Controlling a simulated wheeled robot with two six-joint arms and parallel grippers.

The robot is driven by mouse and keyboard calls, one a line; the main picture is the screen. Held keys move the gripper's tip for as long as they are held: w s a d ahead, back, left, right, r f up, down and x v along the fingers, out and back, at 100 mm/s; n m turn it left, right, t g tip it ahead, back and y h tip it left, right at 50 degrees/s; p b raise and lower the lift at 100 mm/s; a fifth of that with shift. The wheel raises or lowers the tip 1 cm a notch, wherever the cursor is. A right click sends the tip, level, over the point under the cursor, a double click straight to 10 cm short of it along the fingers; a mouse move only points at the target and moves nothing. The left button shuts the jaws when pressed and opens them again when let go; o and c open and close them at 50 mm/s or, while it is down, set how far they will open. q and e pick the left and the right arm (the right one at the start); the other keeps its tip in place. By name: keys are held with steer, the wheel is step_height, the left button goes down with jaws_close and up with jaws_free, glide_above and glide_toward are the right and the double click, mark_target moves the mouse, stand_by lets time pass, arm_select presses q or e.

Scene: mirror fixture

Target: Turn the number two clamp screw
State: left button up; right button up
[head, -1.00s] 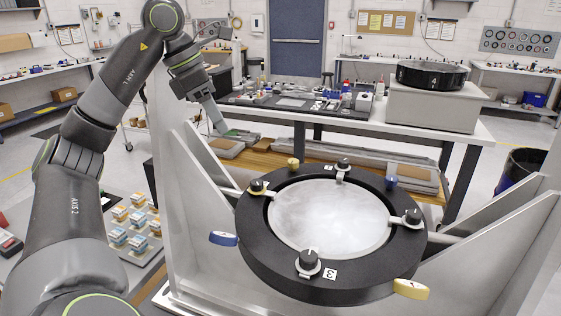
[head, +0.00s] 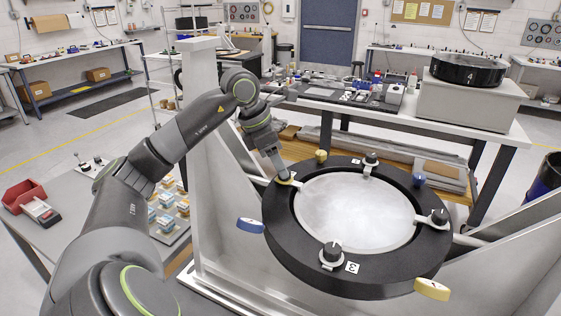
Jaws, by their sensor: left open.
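A black mirror ring (head: 287,240) holds a round silver mirror (head: 355,213) in a grey metal frame. Black clamp screws stand around it: a front one (head: 332,252) beside a plate marked 3 (head: 352,268), a right one (head: 439,216) and a back one (head: 370,160). The left clamp (head: 290,182) is mostly hidden behind my left gripper. My left gripper (head: 281,176) points down at this left clamp, open; I cannot tell whether it touches or surrounds the screw. No readable number 2 shows. My right gripper is out of view.
Blue (head: 249,225) and yellow (head: 432,289) tabs stick out from the ring, with a yellow knob (head: 321,156) behind. Tall slanted frame plates flank the ring. A side table (head: 60,222) at left holds a red bin (head: 24,197) and small blocks.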

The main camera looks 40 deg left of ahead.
arm_select(q)
steer(key=shift+x, duration=1.05)
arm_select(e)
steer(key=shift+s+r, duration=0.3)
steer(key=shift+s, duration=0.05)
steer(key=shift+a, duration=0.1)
arm_select(q)
steer(key=c, duration=1)
steer(key=shift+o, duration=0.2)
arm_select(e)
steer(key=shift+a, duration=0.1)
arm_select(q)
steer(key=shift+a, duration=0.1)
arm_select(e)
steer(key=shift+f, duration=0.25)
